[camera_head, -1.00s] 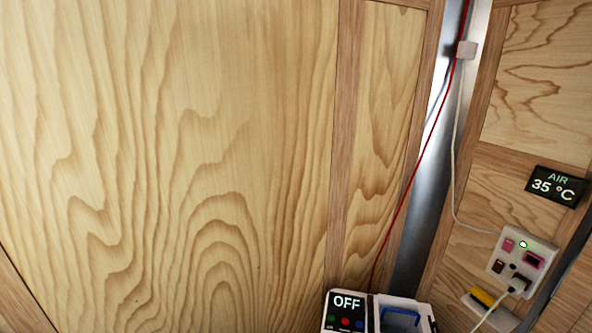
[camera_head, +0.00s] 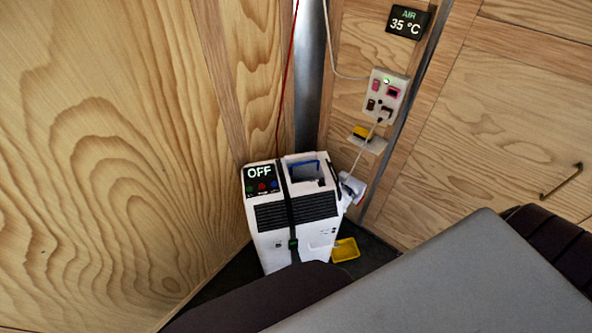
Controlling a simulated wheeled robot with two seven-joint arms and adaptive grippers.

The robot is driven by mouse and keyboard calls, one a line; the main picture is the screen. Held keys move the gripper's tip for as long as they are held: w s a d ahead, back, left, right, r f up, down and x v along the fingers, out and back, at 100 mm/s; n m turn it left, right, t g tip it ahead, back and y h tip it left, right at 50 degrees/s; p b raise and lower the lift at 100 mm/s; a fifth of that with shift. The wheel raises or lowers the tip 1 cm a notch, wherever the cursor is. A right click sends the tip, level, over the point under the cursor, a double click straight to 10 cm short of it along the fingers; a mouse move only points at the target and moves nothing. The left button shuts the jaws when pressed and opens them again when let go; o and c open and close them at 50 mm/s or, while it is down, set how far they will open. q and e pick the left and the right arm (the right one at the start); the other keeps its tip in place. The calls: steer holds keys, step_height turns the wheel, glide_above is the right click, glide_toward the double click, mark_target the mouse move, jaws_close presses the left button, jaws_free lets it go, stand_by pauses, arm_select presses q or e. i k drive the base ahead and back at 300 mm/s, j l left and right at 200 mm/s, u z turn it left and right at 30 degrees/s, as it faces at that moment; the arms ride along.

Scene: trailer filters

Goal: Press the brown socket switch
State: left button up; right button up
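The socket panel (camera_head: 386,97) is a pale plate on the wood wall right of the corner in the head view. It carries a brown switch (camera_head: 371,104) at its lower left, a pink-red switch (camera_head: 376,86) above that, a red-framed socket (camera_head: 393,92) and a small green light (camera_head: 386,82). A dark plug with a white cable sits at its lower right. Neither of my grippers shows in the view.
A white air unit (camera_head: 290,215) reading OFF stands in the corner, with a dark strap down its front. A small shelf with a yellow item (camera_head: 361,132) is below the panel. A yellow tray (camera_head: 345,250) lies on the dark floor. A handle (camera_head: 561,182) is at right.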

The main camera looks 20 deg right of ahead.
mark_target(371, 104)
steer(key=k+l+z, duration=0.1)
steer(key=z, duration=0.25)
steer(key=k+l+z, duration=0.15)
steer(key=z, duration=0.15)
steer(key=k, duration=0.1)
